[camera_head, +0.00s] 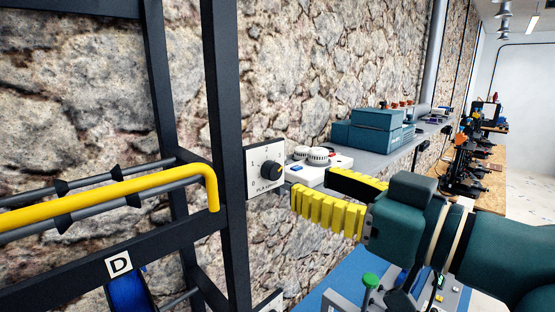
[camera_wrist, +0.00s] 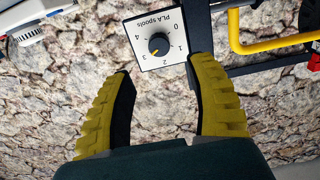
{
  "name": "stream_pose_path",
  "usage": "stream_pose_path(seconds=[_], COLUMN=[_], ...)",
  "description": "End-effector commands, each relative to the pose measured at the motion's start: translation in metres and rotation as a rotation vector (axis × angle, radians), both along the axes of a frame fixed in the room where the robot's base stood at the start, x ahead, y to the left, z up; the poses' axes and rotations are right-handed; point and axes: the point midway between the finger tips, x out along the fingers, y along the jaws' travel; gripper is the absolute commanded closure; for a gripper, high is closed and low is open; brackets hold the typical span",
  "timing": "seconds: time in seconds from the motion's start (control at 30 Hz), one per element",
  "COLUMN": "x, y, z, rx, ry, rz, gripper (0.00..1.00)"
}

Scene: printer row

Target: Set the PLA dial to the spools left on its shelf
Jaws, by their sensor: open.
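The PLA dial is a white panel (camera_wrist: 157,42) marked 0 to 4 with a dark round knob (camera_wrist: 158,44). Its orange pointer mark seems to point nearest the 3. In the head view, the dial panel (camera_head: 264,168) is on the wall side, just right of a dark rack post. My gripper (camera_head: 308,190) is open and empty, its yellow fingers to the right of the dial. In the wrist view, my gripper's fingertips (camera_wrist: 160,68) lie either side of and below the panel, apart from the knob. The shelf rods (camera_head: 100,190) at left show no spool on their visible part.
A yellow bar (camera_head: 110,194) runs along the rack's front, close to the dial. Label D (camera_head: 119,265) is on the lower beam, with a blue object (camera_head: 130,292) beneath it. A white device (camera_head: 318,163) and teal boxes (camera_head: 375,130) sit on a wall shelf behind my gripper.

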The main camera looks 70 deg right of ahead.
Motion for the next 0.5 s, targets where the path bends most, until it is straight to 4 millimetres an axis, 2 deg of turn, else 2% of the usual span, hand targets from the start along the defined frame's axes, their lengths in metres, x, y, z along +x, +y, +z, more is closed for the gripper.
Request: stream_pose_path(seconds=[0.1,0.23,0.4,0.5], x=[0.029,0.052,0.069,0.072], y=[-0.012,-0.024,-0.033,-0.035], z=[0.004,0.003,0.001,0.0], rx=[0.004,0.003,0.001,0.0], ry=[0.003,0.002,0.0,0.0], rz=[0.006,0.004,0.002,0.0], gripper=[0.44,0.44,0.44,0.44])
